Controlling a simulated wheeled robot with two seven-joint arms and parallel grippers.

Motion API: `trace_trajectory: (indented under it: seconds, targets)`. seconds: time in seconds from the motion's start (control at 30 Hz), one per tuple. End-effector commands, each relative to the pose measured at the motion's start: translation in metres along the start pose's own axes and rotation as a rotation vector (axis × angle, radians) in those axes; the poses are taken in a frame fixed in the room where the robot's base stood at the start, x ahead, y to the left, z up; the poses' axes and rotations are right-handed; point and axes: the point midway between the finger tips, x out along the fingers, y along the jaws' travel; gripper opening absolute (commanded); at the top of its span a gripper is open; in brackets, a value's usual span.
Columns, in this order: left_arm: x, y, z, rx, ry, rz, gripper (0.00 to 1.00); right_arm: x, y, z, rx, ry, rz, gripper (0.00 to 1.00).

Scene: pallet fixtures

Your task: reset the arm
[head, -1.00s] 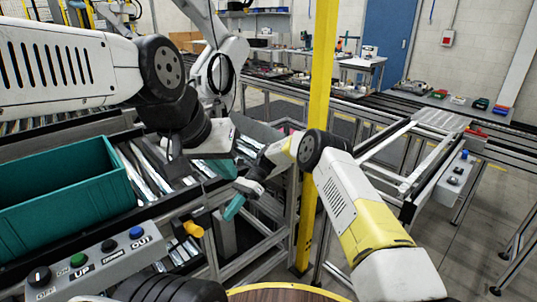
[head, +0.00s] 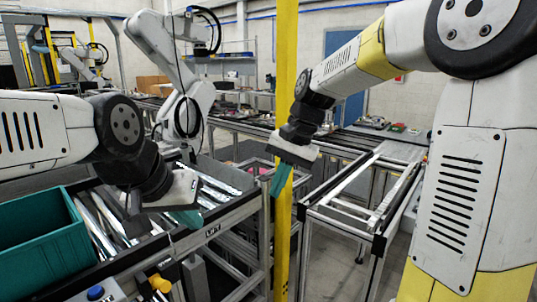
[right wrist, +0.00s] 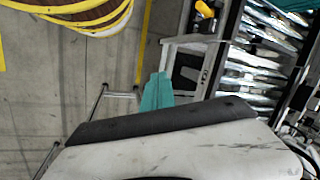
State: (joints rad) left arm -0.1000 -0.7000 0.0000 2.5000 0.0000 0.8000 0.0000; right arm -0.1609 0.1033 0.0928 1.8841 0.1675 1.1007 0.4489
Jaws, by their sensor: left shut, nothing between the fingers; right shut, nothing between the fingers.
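My left gripper (head: 188,218) hangs at the end of the left arm, over the near edge of the roller conveyor, right of the teal crate. Its teal fingers are shut and hold nothing. My right gripper (head: 281,180) hangs in front of the yellow post, with its teal fingers shut and empty. Its fingers also show in the right wrist view (right wrist: 157,92), above grey floor and beside the metal frame. The right arm is raised and bent, its large white links filling the right of the head view.
The teal crate (head: 38,240) stands on the conveyor at left. A yellow post (head: 285,90) rises close to my right gripper. An aluminium frame (head: 350,205) stands right of it. Another white robot arm (head: 175,60) stands behind. A round yellow-rimmed top (right wrist: 85,12) shows in the wrist view.

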Motion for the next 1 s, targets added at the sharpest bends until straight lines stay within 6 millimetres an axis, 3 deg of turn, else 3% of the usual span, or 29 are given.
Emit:
trace_trajectory:
  seconds: [0.03, 0.2, 0.5, 0.7, 1.0]
  targets:
    - [0.000, 0.000, 0.000, 0.000, 0.000, 0.000, 0.00, -0.015, 0.014, 0.011, -0.032, 0.053, -0.002, 0.00]
    - [0.000, 0.000, 0.000, 0.000, 0.000, 0.000, 0.00, -0.045, 0.060, 0.046, -0.153, 0.216, 0.004, 0.00]
    - [0.000, 0.000, 0.000, 0.000, 0.000, 0.000, 0.00, -0.059, 0.128, 0.104, -0.342, 0.458, 0.045, 0.00]
    - [0.000, 0.000, 0.000, 0.000, 0.000, 0.000, 0.00, -0.056, 0.145, 0.119, -0.399, 0.526, 0.065, 0.00]
    - [0.000, 0.000, 0.000, 0.000, 0.000, 0.000, 0.00, -0.055, 0.146, 0.121, -0.405, 0.531, 0.068, 0.00]
